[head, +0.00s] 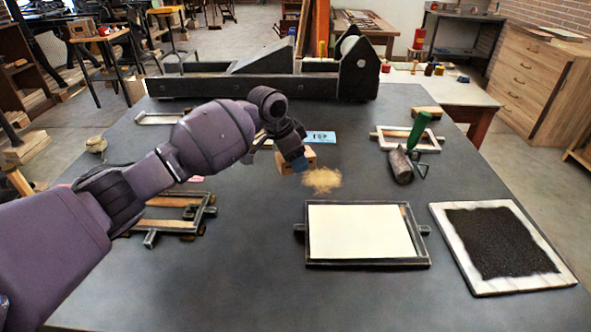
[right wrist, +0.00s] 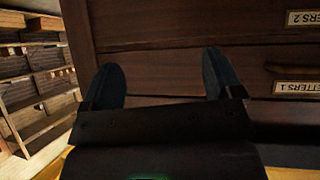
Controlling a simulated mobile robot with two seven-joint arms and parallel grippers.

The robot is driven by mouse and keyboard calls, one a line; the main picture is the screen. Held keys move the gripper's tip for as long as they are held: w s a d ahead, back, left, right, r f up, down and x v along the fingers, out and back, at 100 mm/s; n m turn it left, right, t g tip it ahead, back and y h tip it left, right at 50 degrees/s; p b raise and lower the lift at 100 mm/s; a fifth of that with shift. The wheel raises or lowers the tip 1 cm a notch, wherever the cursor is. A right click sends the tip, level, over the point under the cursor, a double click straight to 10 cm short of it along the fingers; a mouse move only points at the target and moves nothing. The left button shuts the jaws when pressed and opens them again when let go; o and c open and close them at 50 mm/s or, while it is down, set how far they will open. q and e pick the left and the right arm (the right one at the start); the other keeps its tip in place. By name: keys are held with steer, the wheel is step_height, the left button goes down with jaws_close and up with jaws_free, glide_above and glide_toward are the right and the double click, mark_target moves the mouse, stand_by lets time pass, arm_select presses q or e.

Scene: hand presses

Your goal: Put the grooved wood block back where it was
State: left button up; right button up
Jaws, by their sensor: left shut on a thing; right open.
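My left gripper (head: 297,162) is over the middle of the dark table, shut on a small tan wood block (head: 311,158). The wrist and fingers hide part of the block, and I cannot make out a groove in it. A patch of yellowish-brown grains (head: 322,181) lies on the table just in front of the block. I cannot tell whether the block touches the table. My right gripper (right wrist: 163,80) is open and empty in the right wrist view, with its fingers apart in front of dark wooden drawers (right wrist: 170,45).
A framed white sheet (head: 360,232) and a tray of black grains (head: 500,243) are at the front right. A wood-and-metal frame (head: 170,224) lies at left. A green-handled tool (head: 418,130) and a roller (head: 401,166) are at right. A large dark press (head: 215,86) spans the back.

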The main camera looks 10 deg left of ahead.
arm_select(q)
step_height(320, 180, down, 3)
steer(key=shift+f, duration=0.45)
arm_select(e)
steer(key=shift+w+a+r, duration=0.1)
steer(key=shift+w, duration=0.3)
arm_select(q)
steer(key=o, duration=0.9)
steer(key=shift+c, duration=0.2)
steer(key=shift+r, duration=0.2)
steer(key=p+v, duration=0.1)
steer(key=v, duration=0.9)
steer(key=shift+s+a+r+p, duration=0.15)
steer(key=shift+a+r+p, duration=0.05)
steer(key=shift+r+p, duration=0.2)
steer(key=shift+s+a+r, duration=0.15)
steer(key=shift+r, duration=0.25)
arm_select(e)
steer(key=shift+s+d+r, duration=0.2)
steer(key=shift+s+r, duration=0.2)
steer(key=shift+s, duration=0.1)
